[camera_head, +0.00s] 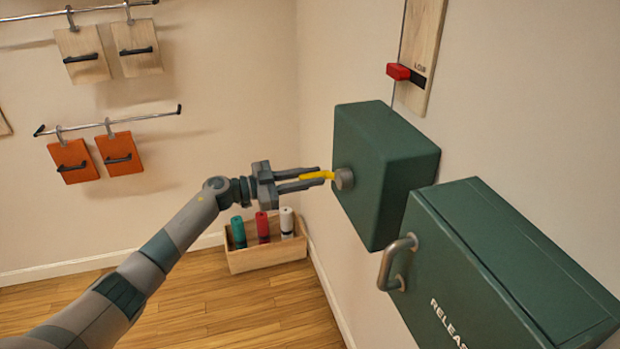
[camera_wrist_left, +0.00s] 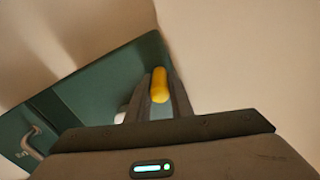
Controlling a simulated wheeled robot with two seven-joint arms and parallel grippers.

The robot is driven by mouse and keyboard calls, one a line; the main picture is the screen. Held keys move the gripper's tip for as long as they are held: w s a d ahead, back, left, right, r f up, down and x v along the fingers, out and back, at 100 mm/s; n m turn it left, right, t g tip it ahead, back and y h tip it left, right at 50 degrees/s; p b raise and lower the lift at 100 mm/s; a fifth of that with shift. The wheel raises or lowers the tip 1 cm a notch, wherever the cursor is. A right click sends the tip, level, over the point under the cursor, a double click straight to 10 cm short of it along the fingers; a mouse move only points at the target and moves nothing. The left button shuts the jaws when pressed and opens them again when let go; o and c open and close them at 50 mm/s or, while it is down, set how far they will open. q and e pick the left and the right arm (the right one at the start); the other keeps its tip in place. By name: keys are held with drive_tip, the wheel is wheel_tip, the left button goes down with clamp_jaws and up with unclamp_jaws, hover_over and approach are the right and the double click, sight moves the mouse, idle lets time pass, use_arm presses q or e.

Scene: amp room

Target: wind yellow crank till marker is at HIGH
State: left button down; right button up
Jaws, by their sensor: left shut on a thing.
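The yellow crank (camera_head: 318,175) sticks out from a grey hub (camera_head: 344,179) on the face of a green box on the right wall. My left gripper (camera_head: 312,179) is shut on the crank handle. The handle also shows between the fingers in the left wrist view (camera_wrist_left: 160,85). The red marker (camera_head: 398,72) sits on a wooden board (camera_head: 422,40) above the box, beside the printed word LOW. The upper part of the board is cut off, and no HIGH label shows. My right gripper is not in view.
A second green box (camera_head: 500,260) marked RELEAS, cut off, with a metal handle (camera_head: 388,262), is mounted at lower right. A wooden crate (camera_head: 266,258) with rolls stands on the floor. Wooden and orange boards hang from rails on the left wall.

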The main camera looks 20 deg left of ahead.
use_arm(q)
drive_tip(key=shift+w+a+r, duration=0.1)
drive_tip(key=shift+w+r, duration=0.05)
drive_tip(key=shift+r, duration=0.2)
drive_tip(key=shift+w+a+r+m, duration=0.15)
drive_tip(key=shift+w+r+m, duration=0.05)
drive_tip(key=shift+r+m, duration=0.4)
drive_tip(key=shift+w+a+r+m, duration=0.15)
drive_tip(key=shift+r+m, duration=0.35)
drive_tip(key=shift+m, duration=0.1)
drive_tip(key=s+d+r+m+p, duration=0.1)
drive_tip(key=s+d+r+m, duration=0.1)
drive_tip(key=r+m, duration=0.5)
drive_tip(key=s+d+r+m, duration=0.1)
drive_tip(key=s+r+m, duration=0.2)
drive_tip(key=r+m, duration=0.4)
drive_tip(key=shift+d+m+p, duration=0.35)
drive_tip(key=shift+m, duration=0.85)
drive_tip(key=shift+s, duration=0.15)
